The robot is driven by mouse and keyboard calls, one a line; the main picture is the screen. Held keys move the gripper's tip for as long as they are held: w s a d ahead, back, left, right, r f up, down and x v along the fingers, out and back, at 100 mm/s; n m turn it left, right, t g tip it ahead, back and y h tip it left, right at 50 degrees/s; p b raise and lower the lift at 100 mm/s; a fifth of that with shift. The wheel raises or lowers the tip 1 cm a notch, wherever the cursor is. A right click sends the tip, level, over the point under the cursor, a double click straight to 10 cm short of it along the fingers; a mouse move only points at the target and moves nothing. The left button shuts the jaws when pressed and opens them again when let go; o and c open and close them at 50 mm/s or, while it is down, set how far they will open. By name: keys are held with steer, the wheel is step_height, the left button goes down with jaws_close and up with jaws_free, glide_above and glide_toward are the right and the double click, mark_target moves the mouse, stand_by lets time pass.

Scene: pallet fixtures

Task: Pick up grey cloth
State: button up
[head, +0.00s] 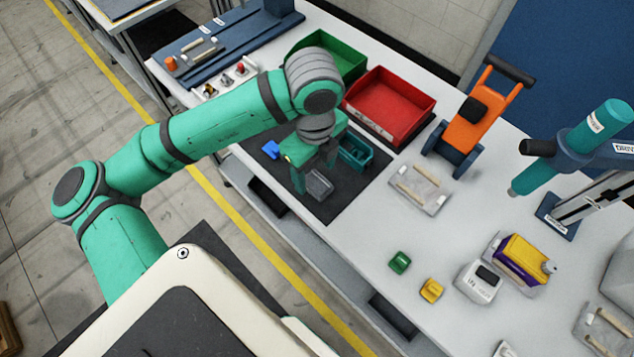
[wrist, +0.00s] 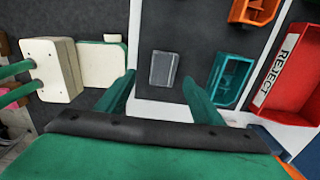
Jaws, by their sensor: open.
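The grey cloth (head: 319,185) is a small folded-looking rectangle lying on the dark mat (head: 338,206) on the white table. In the wrist view the cloth (wrist: 164,69) lies ahead of the fingertips, roughly midway between them. My gripper (head: 315,170) is over the mat, pointing down, with its green fingers apart close to the cloth. In the wrist view my gripper (wrist: 159,82) is open with nothing between its fingers. I cannot tell the exact height of the fingertips above the cloth.
A teal bin (head: 356,153) stands just right of my gripper, with a red bin (head: 390,105) and a green bin (head: 340,55) behind. A blue item (head: 271,149) lies left on the mat. A grey plate fixture (head: 419,190) sits to the right. The mat's front is clear.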

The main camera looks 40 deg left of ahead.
mark_target(318, 184)
steer(key=shift+w+d+f, duration=0.1)
steer(key=shift+w+f, duration=0.05)
steer(key=shift+f, duration=1.2)
steer(key=shift+w+d+f, duration=0.1)
steer(key=shift+w+f, duration=0.05)
steer(key=shift+f, duration=1.15)
steer(key=c, duration=1.1)
